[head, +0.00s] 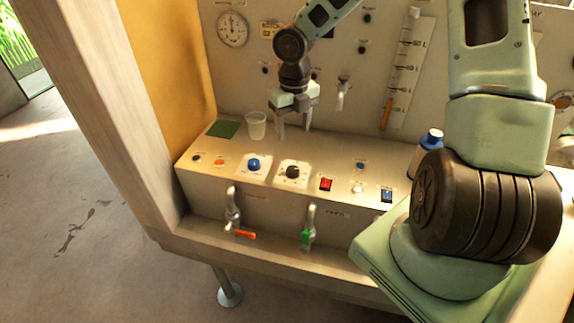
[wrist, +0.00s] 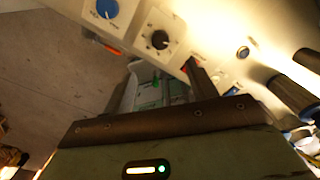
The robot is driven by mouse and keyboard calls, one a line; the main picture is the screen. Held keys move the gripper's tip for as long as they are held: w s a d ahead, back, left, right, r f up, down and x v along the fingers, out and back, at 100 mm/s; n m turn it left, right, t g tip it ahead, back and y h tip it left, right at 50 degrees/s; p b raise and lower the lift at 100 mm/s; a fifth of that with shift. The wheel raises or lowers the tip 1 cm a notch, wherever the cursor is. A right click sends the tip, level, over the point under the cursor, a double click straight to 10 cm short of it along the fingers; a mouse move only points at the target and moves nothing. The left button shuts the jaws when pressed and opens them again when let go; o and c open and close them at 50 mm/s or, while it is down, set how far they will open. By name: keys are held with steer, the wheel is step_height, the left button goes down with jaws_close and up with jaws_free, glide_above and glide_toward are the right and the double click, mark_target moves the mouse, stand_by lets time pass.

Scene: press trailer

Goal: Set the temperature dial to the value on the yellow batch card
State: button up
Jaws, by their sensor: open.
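A black round dial (head: 292,171) sits on a white plate on the sloped control panel; it also shows in the wrist view (wrist: 158,40). A blue knob (head: 253,164) sits on its own plate to its left, also in the wrist view (wrist: 107,9). Labels are too small to read, so I cannot tell which is the temperature dial. A small yellowish card (head: 270,30) is on the back wall, partly behind my arm; its value is unreadable. My gripper (head: 295,128) is open and empty, pointing down above and behind the black dial, apart from it.
A red switch (head: 326,184) lies right of the black dial. A clear cup (head: 257,125) and green pad (head: 222,129) are behind the panel at left. Taps with orange (head: 240,234) and green (head: 306,238) handles jut from the front. A blue-capped bottle (head: 429,142) stands right.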

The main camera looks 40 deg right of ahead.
mark_target(293, 169)
step_height(293, 169, down, 14)
steer(key=shift+f, duration=0.1)
stand_by(0.4)
steer(key=c, duration=1)
